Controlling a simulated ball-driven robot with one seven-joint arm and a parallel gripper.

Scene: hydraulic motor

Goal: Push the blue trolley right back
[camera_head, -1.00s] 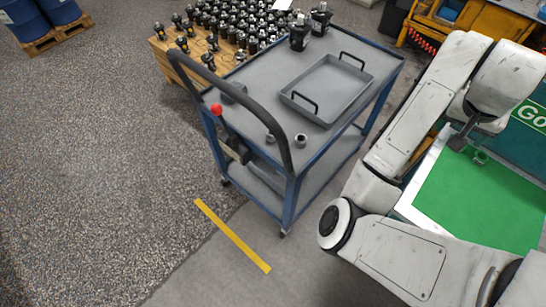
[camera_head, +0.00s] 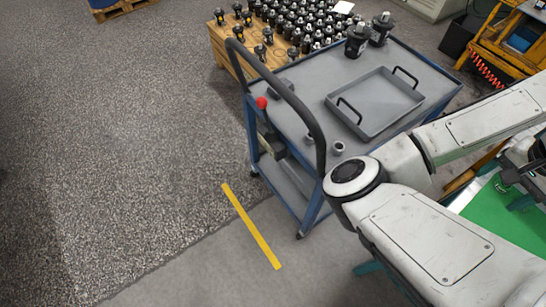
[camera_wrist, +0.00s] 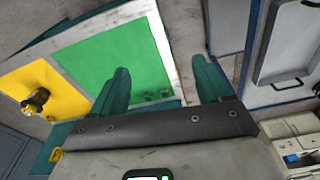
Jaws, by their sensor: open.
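The blue trolley (camera_head: 312,216) stands at centre right in the head view, with grey shelves and a black push handle (camera_head: 290,98) at its near left end. A red knob (camera_head: 261,102) is by the handle. Its grey top and blue edge also show at the right of the wrist view (camera_wrist: 252,50). My gripper (camera_wrist: 163,88) is open and empty in the wrist view, its teal fingers spread above the green mat (camera_wrist: 140,50). It is apart from the trolley. In the head view my arm covers part of the trolley's near right side.
A grey tray (camera_head: 375,120), black motors (camera_head: 358,42) and small metal rings (camera_head: 338,147) are on the trolley top. A wooden crate of motors (camera_head: 225,45) stands behind its left side. A yellow floor stripe (camera_head: 250,226) lies before it. The floor at left is free.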

